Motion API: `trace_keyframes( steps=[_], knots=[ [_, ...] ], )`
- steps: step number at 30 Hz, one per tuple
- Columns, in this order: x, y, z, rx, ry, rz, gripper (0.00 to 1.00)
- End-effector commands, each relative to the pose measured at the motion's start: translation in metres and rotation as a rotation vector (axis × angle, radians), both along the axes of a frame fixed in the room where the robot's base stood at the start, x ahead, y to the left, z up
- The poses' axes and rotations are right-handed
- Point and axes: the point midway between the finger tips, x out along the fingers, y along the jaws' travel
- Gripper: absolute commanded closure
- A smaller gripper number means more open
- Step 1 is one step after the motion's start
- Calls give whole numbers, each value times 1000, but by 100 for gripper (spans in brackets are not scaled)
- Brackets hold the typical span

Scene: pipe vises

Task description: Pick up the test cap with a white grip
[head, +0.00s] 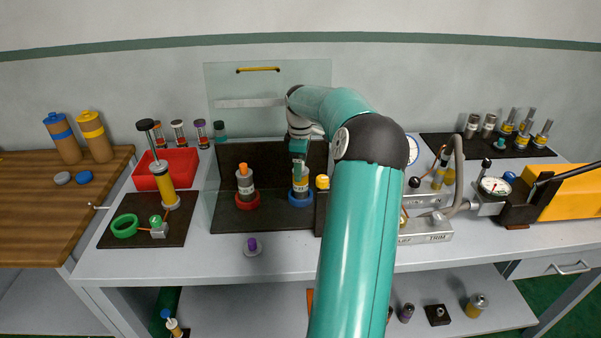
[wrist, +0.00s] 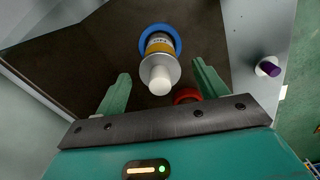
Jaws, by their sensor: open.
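The test cap with a white grip (wrist: 160,82) shows in the wrist view, on a grey disc above a yellow-banded body in a blue ring (wrist: 147,34). In the head view the banded body (head: 300,188) stands upright in the blue ring on the dark tray, its top hidden by my gripper (head: 299,158). My gripper also shows in the wrist view (wrist: 161,82). It is open, with one green finger on each side of the white grip in the picture. I see no contact; the height gap is unclear.
Left of it, an orange-gripped cap (head: 243,171) stands in a red ring (head: 247,201). A purple-gripped cap (head: 252,246) sits on the bench in front. A clear panel (head: 225,90) stands behind the tray. A gauge block (head: 425,230) is close on the right.

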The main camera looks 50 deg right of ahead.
Motion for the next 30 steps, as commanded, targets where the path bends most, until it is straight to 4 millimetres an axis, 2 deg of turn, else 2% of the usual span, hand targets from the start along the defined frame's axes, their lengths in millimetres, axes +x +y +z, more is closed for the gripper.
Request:
trace_keyframes(
  steps=[2, 9, 10, 18, 23, 28, 30],
  knots=[
    [0, 0, 0, 0, 0, 0, 28],
    [0, 0, 0, 0, 0, 1, 76],
    [0, 0, 0, 0, 0, 1, 80],
    [0, 0, 2, 0, 0, 1, 80],
    [1, 0, 10, -1, 0, 1, 80],
    [1, 0, 33, -3, -3, 1, 80],
    [-7, 6, 45, -4, 0, 0, 80]
  ],
)
